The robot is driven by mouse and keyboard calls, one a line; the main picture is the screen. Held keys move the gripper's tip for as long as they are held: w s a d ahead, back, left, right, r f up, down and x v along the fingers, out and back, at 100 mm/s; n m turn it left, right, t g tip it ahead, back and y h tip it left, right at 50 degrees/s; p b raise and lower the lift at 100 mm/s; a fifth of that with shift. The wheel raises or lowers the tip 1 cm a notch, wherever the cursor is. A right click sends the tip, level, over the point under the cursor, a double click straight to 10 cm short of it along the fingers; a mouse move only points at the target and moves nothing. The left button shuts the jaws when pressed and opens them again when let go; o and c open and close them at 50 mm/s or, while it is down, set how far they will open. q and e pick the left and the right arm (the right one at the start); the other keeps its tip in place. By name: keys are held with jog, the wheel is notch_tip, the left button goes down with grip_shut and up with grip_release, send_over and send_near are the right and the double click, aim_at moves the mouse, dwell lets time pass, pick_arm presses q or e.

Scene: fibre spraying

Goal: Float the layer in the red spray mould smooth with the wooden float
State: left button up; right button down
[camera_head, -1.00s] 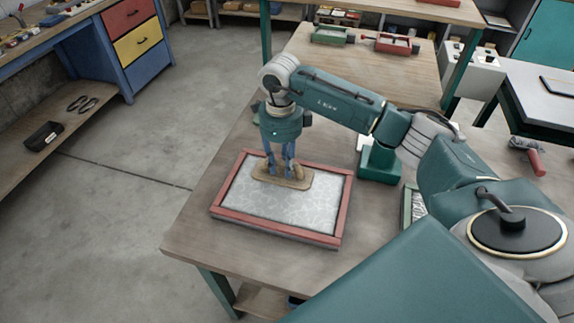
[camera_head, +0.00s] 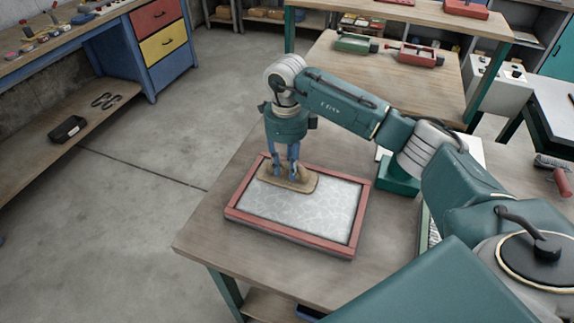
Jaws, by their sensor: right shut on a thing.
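The red spray mould (camera_head: 290,239) lies on the wooden table as a shallow red-framed tray. Inside it is a pale grey layer (camera_head: 300,208) with a mottled pattern of lighter lines. My right gripper (camera_head: 285,174) points down over the mould's far left part and is shut on the wooden float (camera_head: 302,184). The float lies flat, low over the far left part of the layer and close to the far rim; contact underneath is hidden. The float and gripper cover that part of the layer. My left gripper is not in view.
A green block-like stand (camera_head: 398,184) stands right of the mould, and a green-edged tray (camera_head: 428,232) is partly hidden behind my arm. Bare tabletop (camera_head: 215,222) lies left of the mould. Green and red tools (camera_head: 415,56) lie on the table behind.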

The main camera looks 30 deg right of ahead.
jog(key=shift+r+p, duration=1.8)
jog(key=shift+r, duration=1.65)
jog(key=s+a+r+n+b, duration=0.1)
jog(key=s+a+n, duration=0.3)
jog(key=s+n, duration=0.5)
jog(key=s+a+n+b, duration=0.3)
jog(key=s+n, duration=0.7)
jog(key=n, duration=0.9)
jog(key=shift+a+r+b, duration=0.3)
jog(key=shift+a+r, duration=0.1)
jog(key=shift+a, duration=0.65)
